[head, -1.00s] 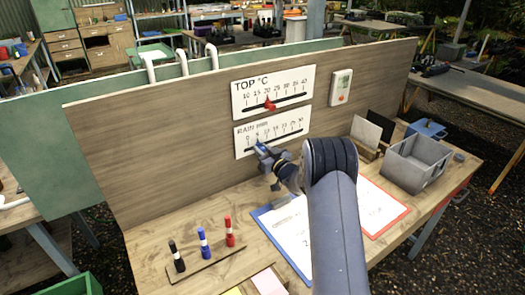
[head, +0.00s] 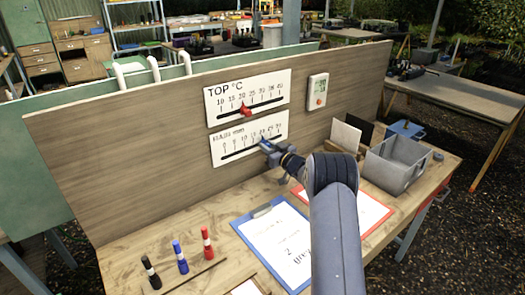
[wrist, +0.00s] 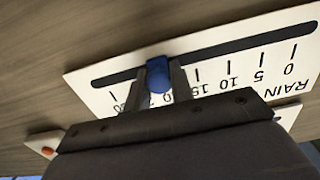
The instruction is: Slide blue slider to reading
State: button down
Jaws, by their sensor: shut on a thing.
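The lower white scale, RAIN mm (head: 218,157), is on the upright wooden board, with a dark slot under its numbers. My gripper (head: 266,146) is at its slot, right of the middle. In the wrist view, where the scale (wrist: 90,82) appears upside down, the blue slider (wrist: 158,80) sits between my two fingers, which are shut on it. The slider is past the 15 mark, around 20; the fingers partly cover the numbers there. The upper scale, TOP °C (head: 215,116), has a red slider (head: 246,112) near 20.
A white device (head: 318,92) hangs right of the scales. Below on the bench lie a blue clipboard (head: 244,231) and a red clipboard (head: 385,214). Black (head: 150,272), blue (head: 180,257) and red (head: 207,243) markers stand at the front left. A grey crate (head: 395,165) stands right.

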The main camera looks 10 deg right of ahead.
jog(key=shift+a, duration=0.1)
jog(key=c, duration=1.3)
grip_release()
jog(key=shift+s, duration=0.15)
jog(key=b+v, duration=0.2)
jog(key=v, duration=0.8)
jog(key=shift+s+d+b, duration=0.2)
jog(key=shift+s+b, duration=0.05)
jog(key=shift+b, duration=0.05)
jog(key=p+x, duration=0.2)
jog(key=x, duration=0.8)
jog(key=shift+w+a+p, duration=0.2)
jog(key=shift+w+p, duration=0.1)
jog(key=shift+p, duration=0.05)
jog(key=shift+a, duration=0.15)
